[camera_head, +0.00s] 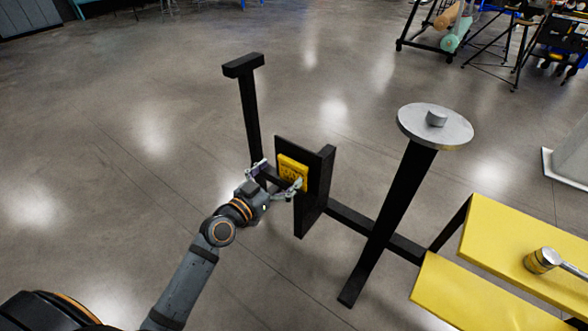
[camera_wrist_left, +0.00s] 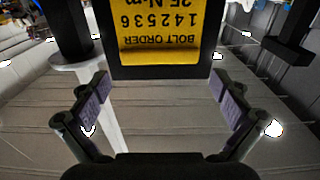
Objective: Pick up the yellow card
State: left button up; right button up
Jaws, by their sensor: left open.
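The yellow card (camera_head: 292,171) sits upright against a black panel (camera_head: 312,205) on the dark stand in the head view. In the left wrist view the card (camera_wrist_left: 160,28) is at the top centre, with upside-down printing that reads "BOLT ORDER" and "25 N·m". My left gripper (camera_head: 278,178) is at the card's front, its fingers spread and empty. In the left wrist view its two fingertips (camera_wrist_left: 160,88) stand apart to either side, below the card's edge. I cannot tell whether a finger touches the card. My right gripper is not in view.
A black post (camera_head: 250,115) with a crossbar stands behind the gripper. To the right, a post carries a round grey disc (camera_head: 450,130). Yellow platforms (camera_head: 475,300) with a metal tool (camera_head: 543,260) lie at the lower right. The floor on the left is clear.

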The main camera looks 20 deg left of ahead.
aim_at(291, 164)
pick_arm(q)
jog(key=x, duration=0.4)
jog(key=shift+w+d+f+p, duration=0.1)
jog(key=shift+w+d+p, duration=0.05)
jog(key=shift+w+p, duration=0.15)
jog(key=shift+w+d, duration=0.1)
jog(key=shift+w, duration=0.2)
jog(key=shift+c, duration=0.4)
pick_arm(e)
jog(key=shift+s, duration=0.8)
